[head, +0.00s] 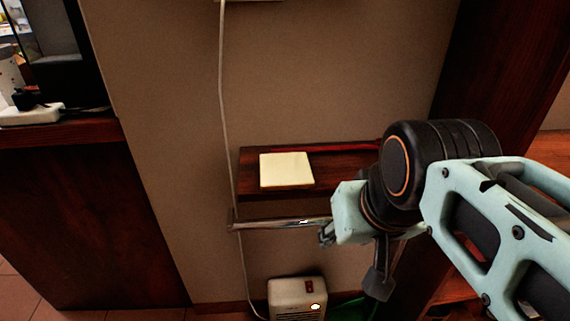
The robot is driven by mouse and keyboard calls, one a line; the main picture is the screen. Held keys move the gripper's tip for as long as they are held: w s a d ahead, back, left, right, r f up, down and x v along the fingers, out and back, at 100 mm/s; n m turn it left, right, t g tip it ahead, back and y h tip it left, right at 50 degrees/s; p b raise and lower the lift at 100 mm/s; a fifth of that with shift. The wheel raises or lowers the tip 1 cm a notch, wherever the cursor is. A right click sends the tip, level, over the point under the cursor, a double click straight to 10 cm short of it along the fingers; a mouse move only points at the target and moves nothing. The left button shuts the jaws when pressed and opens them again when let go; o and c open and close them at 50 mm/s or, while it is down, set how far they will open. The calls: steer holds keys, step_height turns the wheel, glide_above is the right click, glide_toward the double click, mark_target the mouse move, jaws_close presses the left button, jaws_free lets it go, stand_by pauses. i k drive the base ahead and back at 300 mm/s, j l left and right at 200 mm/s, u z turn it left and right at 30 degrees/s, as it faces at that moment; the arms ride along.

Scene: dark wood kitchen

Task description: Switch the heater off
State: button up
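The heater (297,299) is a small cream box low at the bottom of the head view, against the wall. Its lower part is cut off by the picture's edge. A small red switch (309,286) is on its upper face, and a round lamp below it glows pale yellow. My gripper (326,236) is up and to the right of the heater, apart from it, near the end of a metal rail. Its fingertips are small and dark, so I cannot tell whether they are open or shut. I see nothing held in it.
A dark wood shelf (345,165) with a pale square block (286,170) is above the metal rail (280,224). A white cord (222,100) runs down the wall towards the heater. A green object (350,307) is right of the heater. A dark cabinet (80,220) stands left.

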mark_target(309, 283)
steer(key=k, duration=0.4)
steer(key=i+l+u, duration=0.35)
steer(key=l+u, duration=0.15)
steer(key=l, duration=0.2)
steer(key=k+j+u, duration=0.7)
steer(key=i+l+z, duration=0.15)
steer(key=l+z, duration=0.15)
steer(key=i+l+z, duration=0.15)
steer(key=l+z, duration=0.15)
steer(key=l, duration=0.15)
